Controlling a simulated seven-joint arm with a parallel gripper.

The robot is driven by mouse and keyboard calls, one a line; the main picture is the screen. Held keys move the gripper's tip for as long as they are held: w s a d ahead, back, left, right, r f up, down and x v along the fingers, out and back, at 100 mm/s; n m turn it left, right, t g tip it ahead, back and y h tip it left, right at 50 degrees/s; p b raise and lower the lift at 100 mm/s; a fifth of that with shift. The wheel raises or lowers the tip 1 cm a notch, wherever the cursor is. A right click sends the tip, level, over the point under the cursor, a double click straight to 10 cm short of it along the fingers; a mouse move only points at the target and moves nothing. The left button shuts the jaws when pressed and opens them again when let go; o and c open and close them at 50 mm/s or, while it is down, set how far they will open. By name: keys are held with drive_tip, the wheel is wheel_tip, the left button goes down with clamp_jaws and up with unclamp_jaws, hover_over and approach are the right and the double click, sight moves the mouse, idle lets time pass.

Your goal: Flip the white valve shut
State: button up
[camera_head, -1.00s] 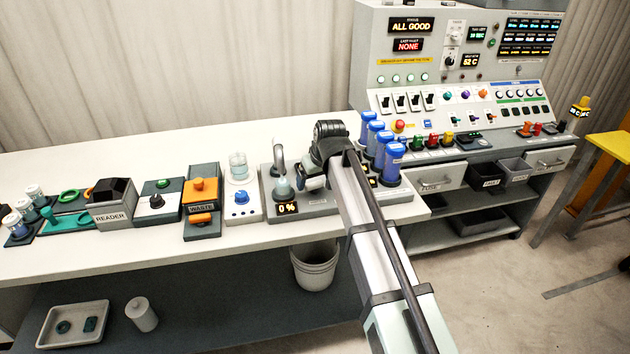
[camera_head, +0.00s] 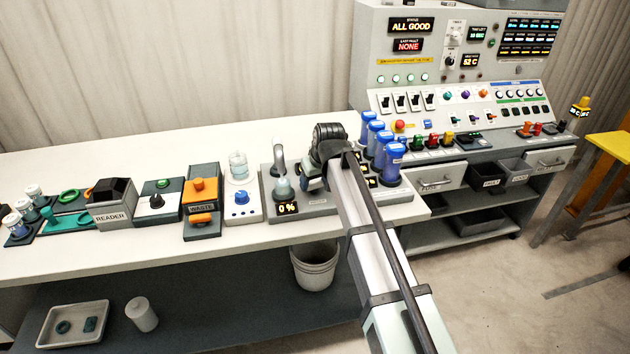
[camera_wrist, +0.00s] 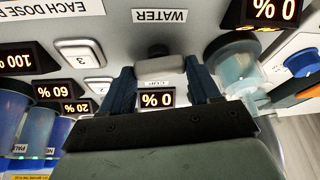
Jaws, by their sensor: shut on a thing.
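The white valve (camera_wrist: 158,73) shows in the wrist view as a pale grey-white lever block with a dark pivot behind it, between the WATER and CUP labels. My gripper (camera_wrist: 160,80) has one dark blue finger on each side of the block and is shut on it. A 0 % display (camera_wrist: 157,98) shows between the fingers. In the head view my gripper (camera_head: 310,184) is low over the grey dosing station (camera_head: 317,208), right of the curved spout. My own wrist hides the valve there.
A clear cup (camera_wrist: 236,70) stands close beside one finger in the wrist view; it sits under the spout (camera_head: 278,155). Several blue-capped bottles (camera_head: 394,160) stand close to the right of my wrist. The bench behind (camera_head: 130,155) is clear.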

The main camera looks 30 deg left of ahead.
drive_tip(key=shift+c, duration=0.5)
drive_tip(key=shift+m+t+h, duration=0.3)
drive_tip(key=shift+m+h, duration=0.1)
drive_tip(key=shift+m, duration=1)
drive_tip(key=o, duration=1.1)
drive_tip(key=shift+c, duration=0.2)
drive_tip(key=shift+s+r, duration=0.1)
drive_tip(key=v, duration=1.3)
drive_tip(key=shift+r, duration=0.25)
drive_tip(key=shift+s+d, duration=0.1)
drive_tip(key=shift+d, duration=0.05)
